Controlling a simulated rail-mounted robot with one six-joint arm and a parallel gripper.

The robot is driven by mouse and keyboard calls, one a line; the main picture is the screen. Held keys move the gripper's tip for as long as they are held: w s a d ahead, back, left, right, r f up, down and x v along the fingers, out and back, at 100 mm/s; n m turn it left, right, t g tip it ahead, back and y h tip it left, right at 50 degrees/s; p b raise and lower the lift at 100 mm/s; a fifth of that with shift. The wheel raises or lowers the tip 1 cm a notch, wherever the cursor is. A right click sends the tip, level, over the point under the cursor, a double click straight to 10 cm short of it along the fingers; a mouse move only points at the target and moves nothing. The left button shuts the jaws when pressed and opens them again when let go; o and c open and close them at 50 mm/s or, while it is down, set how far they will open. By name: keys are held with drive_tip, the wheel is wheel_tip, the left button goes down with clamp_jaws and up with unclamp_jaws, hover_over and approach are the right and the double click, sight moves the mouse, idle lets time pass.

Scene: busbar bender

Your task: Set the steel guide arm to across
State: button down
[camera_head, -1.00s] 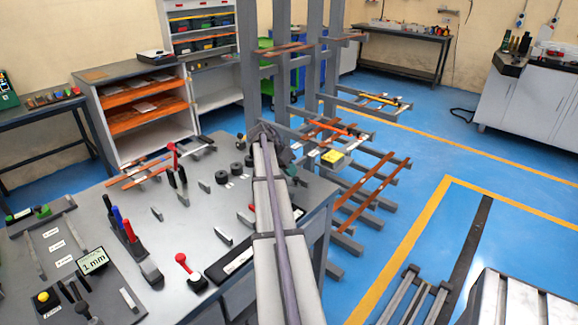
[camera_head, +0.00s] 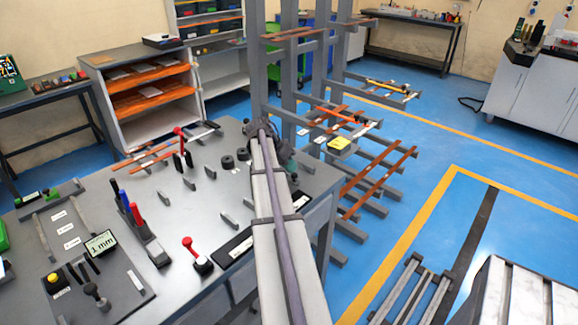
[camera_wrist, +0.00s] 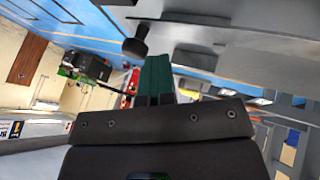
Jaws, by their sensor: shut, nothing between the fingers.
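My gripper (camera_wrist: 157,62) shows in the wrist view as teal fingers pressed together, with nothing between them. In the head view only a small teal part of my gripper (camera_head: 291,166) shows beyond my arm, over the bench's right end. In the wrist view a black knob-like part (camera_wrist: 135,46) stands just left of the fingertips, apart from them, near a grey surface. I cannot tell which part is the steel guide arm. The grey workbench (camera_head: 200,217) carries a red-handled lever (camera_head: 181,140) at the back and a red-knobbed lever (camera_head: 190,250) at the front.
Black round pieces (camera_head: 228,162) and several small grey upright plates stand on the bench left of my arm. A rack (camera_head: 289,80) with copper bars stands beyond the bench's right end.

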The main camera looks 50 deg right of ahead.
drive_tip(key=shift+s, duration=0.55)
drive_tip(key=d, duration=0.1)
drive_tip(key=w+d, duration=0.2)
drive_tip(key=d, duration=0.1)
drive_tip(key=shift+w+r+p, duration=0.1)
drive_tip(key=shift+r+p, duration=0.25)
drive_tip(key=shift+r, duration=0.05)
drive_tip(key=w+d+r+p, duration=0.2)
drive_tip(key=w+r+p, duration=0.3)
drive_tip(key=r+p, duration=0.3)
drive_tip(key=shift+w+d, duration=0.15)
